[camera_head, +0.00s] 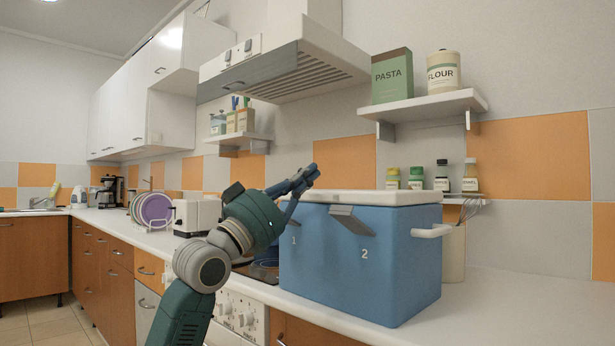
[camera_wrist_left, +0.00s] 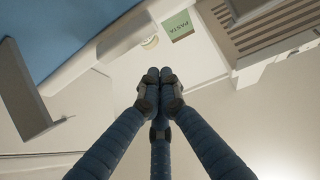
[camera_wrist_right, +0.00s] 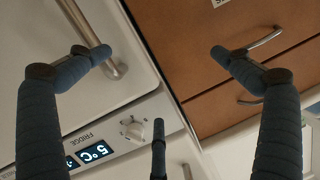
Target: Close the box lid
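The box is a blue cooler (camera_head: 365,262) with a white lid (camera_head: 375,197), standing on the counter. The lid lies level across the top; I cannot tell whether a small gap is left under it. A grey latch (camera_head: 350,219) sticks out from the front. My left gripper (camera_head: 304,177) is at the lid's left front corner, its fingertips together and nothing seen between them. In the left wrist view, the fingertips (camera_wrist_left: 160,76) are closed together, with the blue box wall (camera_wrist_left: 75,30) at upper left. My right gripper (camera_wrist_right: 155,60) is open and empty, away from the box.
A shelf (camera_head: 425,106) with a pasta box and flour jar hangs above the box. Spice jars (camera_head: 442,176) stand behind it. A toaster (camera_head: 197,217) and plates (camera_head: 155,209) are to the left. The right wrist view shows a fridge panel (camera_wrist_right: 90,150) and drawers (camera_wrist_right: 235,60).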

